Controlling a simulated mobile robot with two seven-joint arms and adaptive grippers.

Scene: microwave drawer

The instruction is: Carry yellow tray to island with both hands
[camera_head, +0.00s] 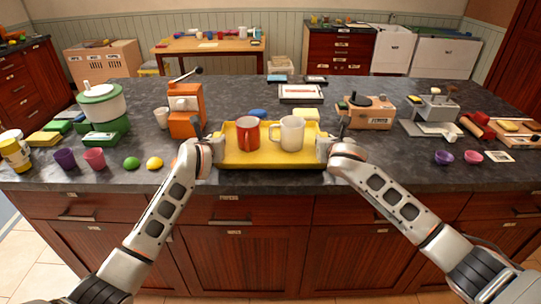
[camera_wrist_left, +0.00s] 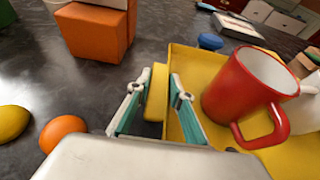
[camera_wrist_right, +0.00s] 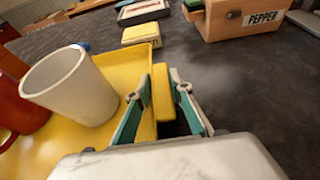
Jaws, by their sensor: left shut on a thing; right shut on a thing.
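The yellow tray (camera_head: 270,158) is at the front middle of the dark island top, level, with a red mug (camera_head: 248,133) and a white mug (camera_head: 291,133) upright on it. My left gripper (camera_head: 217,143) is shut on the tray's left side; in the left wrist view its fingers (camera_wrist_left: 155,98) straddle a yellow handle. My right gripper (camera_head: 325,143) is shut on the right side; its fingers (camera_wrist_right: 162,98) straddle the other handle in the right wrist view. A blue item (camera_head: 257,113) shows at the tray's back edge. I cannot tell whether the tray's underside touches the island top.
An orange grinder-like box (camera_head: 186,110) stands close behind left of the tray. A wooden pepper box (camera_head: 366,112) stands behind right. A yellow block (camera_head: 306,114) sits by the tray's back right.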

